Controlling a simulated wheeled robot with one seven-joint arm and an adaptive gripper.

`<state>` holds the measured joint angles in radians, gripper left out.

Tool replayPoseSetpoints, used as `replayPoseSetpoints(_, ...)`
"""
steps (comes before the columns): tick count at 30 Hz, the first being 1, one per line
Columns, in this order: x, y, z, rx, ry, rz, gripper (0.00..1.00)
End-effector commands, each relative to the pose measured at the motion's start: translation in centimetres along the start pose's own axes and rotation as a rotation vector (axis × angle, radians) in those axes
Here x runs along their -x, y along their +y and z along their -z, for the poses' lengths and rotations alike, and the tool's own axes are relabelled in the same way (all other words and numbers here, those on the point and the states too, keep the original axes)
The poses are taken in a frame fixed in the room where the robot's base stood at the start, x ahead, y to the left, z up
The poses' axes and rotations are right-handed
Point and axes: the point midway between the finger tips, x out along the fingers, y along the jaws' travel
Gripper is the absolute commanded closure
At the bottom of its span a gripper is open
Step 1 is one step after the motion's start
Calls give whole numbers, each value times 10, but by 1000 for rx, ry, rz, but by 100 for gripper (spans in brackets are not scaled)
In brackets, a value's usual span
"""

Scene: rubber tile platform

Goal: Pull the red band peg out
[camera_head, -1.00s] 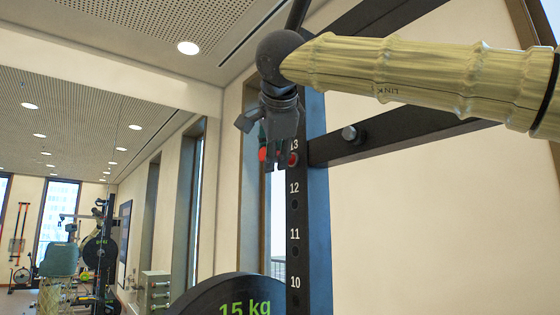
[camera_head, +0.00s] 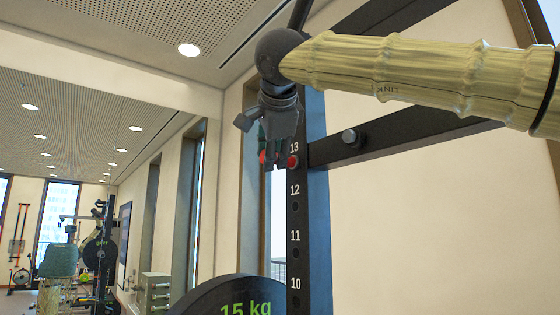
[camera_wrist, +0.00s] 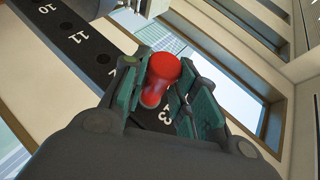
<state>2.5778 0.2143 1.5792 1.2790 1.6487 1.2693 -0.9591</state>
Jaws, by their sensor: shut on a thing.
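The red peg (camera_wrist: 163,72) shows in the wrist view between my fingers, its rounded end toward the camera, in front of the numbered black upright. In the head view a red end (camera_head: 263,156) shows at the left of my fingers and a red round part (camera_head: 293,161) lies against the upright (camera_head: 296,215) just below the number 13. My gripper (camera_head: 275,160) is between these two red parts, fingers pointing down, shut on the peg. It also shows in the wrist view (camera_wrist: 165,90). The peg's middle is hidden by my fingers.
A black crossbar (camera_head: 400,136) with a bolt runs right from the upright near 13. A 15 kg plate (camera_head: 235,296) stands below at the upright's left. A window is behind the upright. The space left of my gripper is clear.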

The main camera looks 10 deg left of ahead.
Motion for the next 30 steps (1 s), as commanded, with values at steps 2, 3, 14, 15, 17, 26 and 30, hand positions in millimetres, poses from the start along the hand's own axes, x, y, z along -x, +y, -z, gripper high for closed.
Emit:
replayPoseSetpoints(2,3,-3,0,-1,-1,6,100)
replayPoseSetpoints(3,4,-3,-1,-1,-1,6,100)
replayPoseSetpoints(14,6,-2,-6,0,-1,5,100)
replayPoseSetpoints(15,6,-2,-6,0,-1,5,100)
replayPoseSetpoints(17,6,-2,-6,0,-1,5,100)
replayPoseSetpoints(26,7,-2,-11,-1,-1,3,100)
replayPoseSetpoints(30,10,-2,-16,-1,-1,3,100)
